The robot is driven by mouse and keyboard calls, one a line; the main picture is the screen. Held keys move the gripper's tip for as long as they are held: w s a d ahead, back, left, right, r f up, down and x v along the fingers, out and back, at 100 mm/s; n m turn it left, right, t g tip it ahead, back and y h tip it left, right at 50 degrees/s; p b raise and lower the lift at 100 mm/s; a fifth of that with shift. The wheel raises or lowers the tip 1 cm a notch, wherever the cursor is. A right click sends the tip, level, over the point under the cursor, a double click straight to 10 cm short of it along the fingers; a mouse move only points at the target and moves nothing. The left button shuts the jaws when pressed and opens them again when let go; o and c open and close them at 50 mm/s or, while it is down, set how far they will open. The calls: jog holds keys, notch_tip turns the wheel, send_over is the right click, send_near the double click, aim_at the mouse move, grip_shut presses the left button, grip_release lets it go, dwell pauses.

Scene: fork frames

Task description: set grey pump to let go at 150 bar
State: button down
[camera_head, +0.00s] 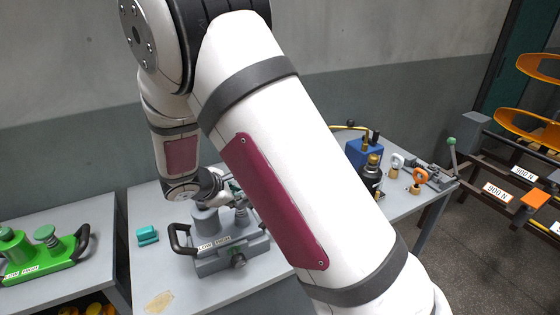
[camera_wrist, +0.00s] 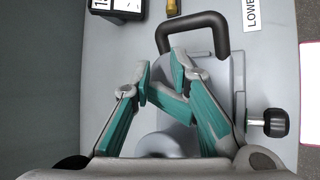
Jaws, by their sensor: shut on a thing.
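My gripper (camera_wrist: 162,68) is above the pump, fingers drawn in. In the head view my gripper (camera_head: 235,188) is small and partly hidden by my arm. No pressure reading is legible.
A teal block (camera_head: 147,236) lies left of the pump. A green pump (camera_head: 40,255) stands on the left table. A blue box (camera_head: 365,152), a black bottle (camera_head: 371,178) and ring-topped pieces (camera_head: 418,182) stand at the right. A black box (camera_wrist: 112,8) shows in the wrist view.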

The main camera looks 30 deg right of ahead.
jog(key=shift+s+d+r, duration=0.1)
dwell(0.8)
jog(key=shift+s+r+p, duration=0.25)
jog(key=shift+p, duration=0.1)
jog(key=s+d+r+m+g+y, duration=0.1)
jog(key=s+d+r+m, duration=0.25)
jog(key=s+r, duration=0.35)
jog(key=s+d+r+m+g+y, duration=0.1)
jog(key=s+d+r+m, duration=0.1)
jog(key=s+r+m, duration=0.55)
jog(key=s+a+r+m+t+y, duration=0.1)
jog(key=s+r, duration=0.3)
jog(key=s, duration=0.4)
jog(key=s+a+r+m+t+y+b, duration=0.1)
jog(key=s+a+r+m+y, duration=0.3)
jog(key=s, duration=0.4)
jog(key=shift+d, duration=0.1)
